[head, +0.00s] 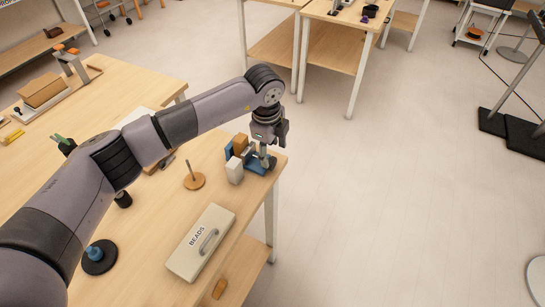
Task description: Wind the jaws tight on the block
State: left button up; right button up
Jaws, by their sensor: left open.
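A small blue vise (255,168) stands at the right corner of the wooden table. An orange-brown wooden block (240,144) sits at the vise, beside its blue upright jaw (229,152). I cannot tell whether the jaws touch the block. A pale grey-white block (234,171) stands at the vise's near side. My left gripper (265,162) is open and points down at the right part of the vise, partly hiding it. The vise's handle is not clear behind the fingers. My right gripper is not in view.
A wooden peg on a round base (194,181) stands left of the vise. A blue knob on a black disc (98,256) is at the near left. Open floor lies to the right.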

aim_at(274, 159)
pick_arm(q)
jog(key=f, duration=0.4)
jog(key=shift+w+d+f+p, duration=0.2)
jog(key=shift+w+p, duration=0.1)
jog(key=shift+p, duration=0.1)
jog(key=shift+w+f, duration=0.1)
jog(key=shift+f, duration=0.65)
jog(key=shift+c, duration=0.9)
jog(key=c, duration=0.9)
jog(key=shift+w+f+b, duration=0.1)
jog(key=shift+f+b, duration=0.05)
jog(key=shift+b, duration=0.4)
jog(key=shift+c, duration=0.3)
jog(key=shift+r+g+y, duration=0.2)
jog(key=shift+g+y, duration=0.1)
jog(key=shift+g, duration=0.3)
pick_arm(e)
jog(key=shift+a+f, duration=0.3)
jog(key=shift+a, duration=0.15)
